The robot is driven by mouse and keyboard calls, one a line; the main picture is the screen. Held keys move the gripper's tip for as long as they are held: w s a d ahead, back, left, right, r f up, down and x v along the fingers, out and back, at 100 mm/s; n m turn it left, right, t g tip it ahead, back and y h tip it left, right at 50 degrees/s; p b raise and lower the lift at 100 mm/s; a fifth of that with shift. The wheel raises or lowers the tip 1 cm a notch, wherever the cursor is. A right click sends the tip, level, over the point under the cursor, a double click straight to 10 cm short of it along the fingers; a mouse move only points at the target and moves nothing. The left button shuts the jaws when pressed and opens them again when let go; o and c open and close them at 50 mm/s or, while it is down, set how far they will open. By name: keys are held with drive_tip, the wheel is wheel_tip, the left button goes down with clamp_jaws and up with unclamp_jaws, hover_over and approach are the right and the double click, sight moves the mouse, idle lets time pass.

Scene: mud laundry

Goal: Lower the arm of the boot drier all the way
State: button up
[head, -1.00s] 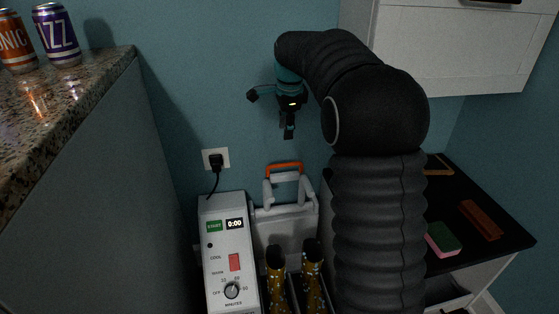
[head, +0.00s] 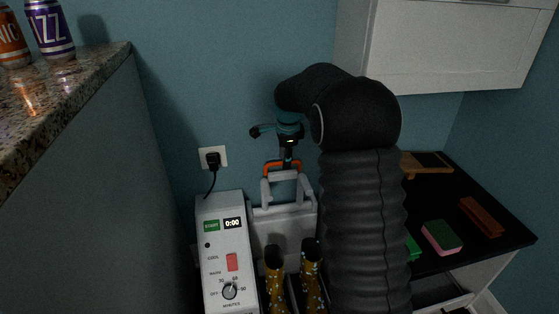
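The boot drier stands against the wall, with a white control box (head: 216,260) on its left showing START, 0:00, a red switch and a dial. Its arm is a grey bar frame with an orange grip (head: 271,167), raised upright behind the boots. Two yellow patterned boots (head: 274,274) stand in front of it. My gripper (head: 287,163) points down at the orange grip and overlaps its middle in the head view. I cannot tell whether the fingers touch or straddle it, and their opening is too small to make out.
A granite counter (head: 95,72) with two cans stands at the left. A white wall cabinet (head: 450,45) hangs upper right. A black worktop (head: 479,245) at the right holds a sponge (head: 441,237), a brown block (head: 481,216) and a wooden-edged board (head: 428,163). A plugged socket (head: 213,157) is on the wall.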

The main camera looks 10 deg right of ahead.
drive_tip(key=shift+f, duration=0.25)
